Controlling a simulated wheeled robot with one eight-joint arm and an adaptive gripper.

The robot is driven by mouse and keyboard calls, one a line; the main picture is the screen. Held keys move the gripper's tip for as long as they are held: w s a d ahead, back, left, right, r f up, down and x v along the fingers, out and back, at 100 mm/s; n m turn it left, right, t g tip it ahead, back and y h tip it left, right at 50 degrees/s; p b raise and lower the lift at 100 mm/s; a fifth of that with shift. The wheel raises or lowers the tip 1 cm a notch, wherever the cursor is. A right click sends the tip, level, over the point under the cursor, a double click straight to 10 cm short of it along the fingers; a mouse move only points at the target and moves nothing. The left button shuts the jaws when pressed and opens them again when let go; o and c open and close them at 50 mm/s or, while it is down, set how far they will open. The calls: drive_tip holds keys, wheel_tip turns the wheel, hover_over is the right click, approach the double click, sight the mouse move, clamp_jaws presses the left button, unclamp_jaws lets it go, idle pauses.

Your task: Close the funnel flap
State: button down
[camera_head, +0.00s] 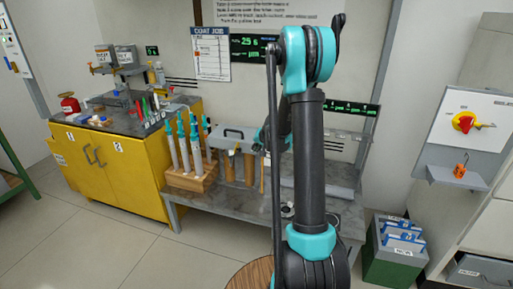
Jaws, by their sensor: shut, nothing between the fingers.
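I cannot clearly make out a funnel flap. A grey handled unit (235,137) stands on the grey bench, with tan upright parts below it. It may be the funnel, but its details are too small to tell. My gripper (262,140) is at the unit's right side, beyond my upright arm. It looks shut, with nothing visible in it. My arm hides part of the gripper and the bench behind it, so I cannot tell whether the gripper touches the unit.
A wooden rack (190,178) with several teal-topped tubes stands left of the unit. A yellow cabinet (120,172) is farther left. A green bin (393,262) sits on the floor at right. A wall panel (465,135) has a red-and-yellow knob. Floor at lower left is clear.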

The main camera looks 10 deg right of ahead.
drive_tip(key=w+a+f, duration=0.3)
drive_tip(key=w+a, duration=0.1)
drive_tip(key=w, duration=0.1)
drive_tip(key=shift+w+f, duration=0.15)
drive_tip(key=shift+f, duration=0.05)
drive_tip(key=shift+a, duration=0.15)
idle(0.3)
